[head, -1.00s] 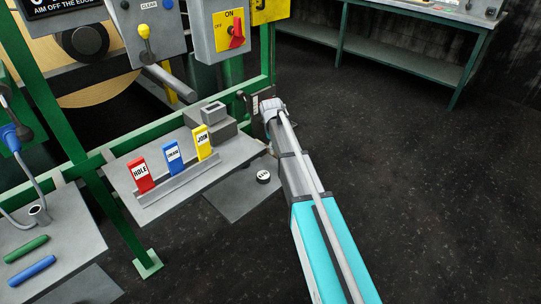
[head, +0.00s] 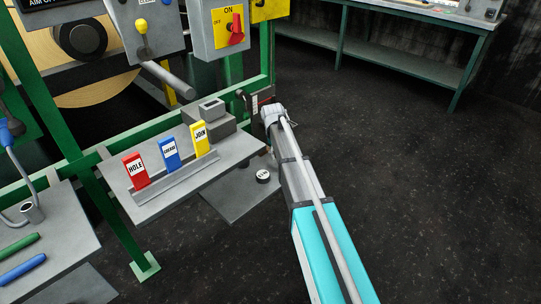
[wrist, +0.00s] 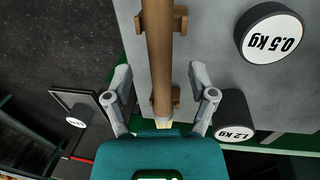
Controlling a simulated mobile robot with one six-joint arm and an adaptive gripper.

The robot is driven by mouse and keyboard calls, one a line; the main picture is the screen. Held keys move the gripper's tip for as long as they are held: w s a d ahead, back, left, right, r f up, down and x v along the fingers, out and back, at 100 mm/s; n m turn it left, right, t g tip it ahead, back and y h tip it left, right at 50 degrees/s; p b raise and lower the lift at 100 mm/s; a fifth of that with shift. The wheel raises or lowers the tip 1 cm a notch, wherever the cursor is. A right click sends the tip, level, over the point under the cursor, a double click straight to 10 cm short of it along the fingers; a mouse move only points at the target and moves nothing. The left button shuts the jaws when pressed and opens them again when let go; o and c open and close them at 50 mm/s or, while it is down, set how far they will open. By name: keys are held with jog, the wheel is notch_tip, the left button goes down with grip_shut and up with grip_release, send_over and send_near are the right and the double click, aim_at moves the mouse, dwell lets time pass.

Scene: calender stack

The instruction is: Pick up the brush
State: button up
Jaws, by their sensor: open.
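In the wrist view the brush (wrist: 157,60) shows as a long brown wooden handle with a pale tip at its lower end. It lies in brown brackets (wrist: 176,95) on a grey surface. My gripper (wrist: 160,78) is open, with one finger on each side of the handle and a visible gap on both sides. Whether it is level with the handle or above it I cannot tell. In the head view my arm reaches to the right end of the green frame. The brush cannot be made out there, and my fingers are hidden.
A 0.5 kg weight (wrist: 268,34) and a 1.2 kg weight (wrist: 233,115) sit right of the brush. In the head view, a grey shelf (head: 150,212) holds red, blue and yellow signs left of my arm. A green rail (head: 130,140) runs behind it.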

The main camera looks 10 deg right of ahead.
jog(key=shift+w+d+f+b, duration=0.1)
jog(key=shift+d+f+b, duration=0.05)
jog(key=shift+f+b, duration=0.75)
jog(key=shift+f, duration=0.1)
grip_shut()
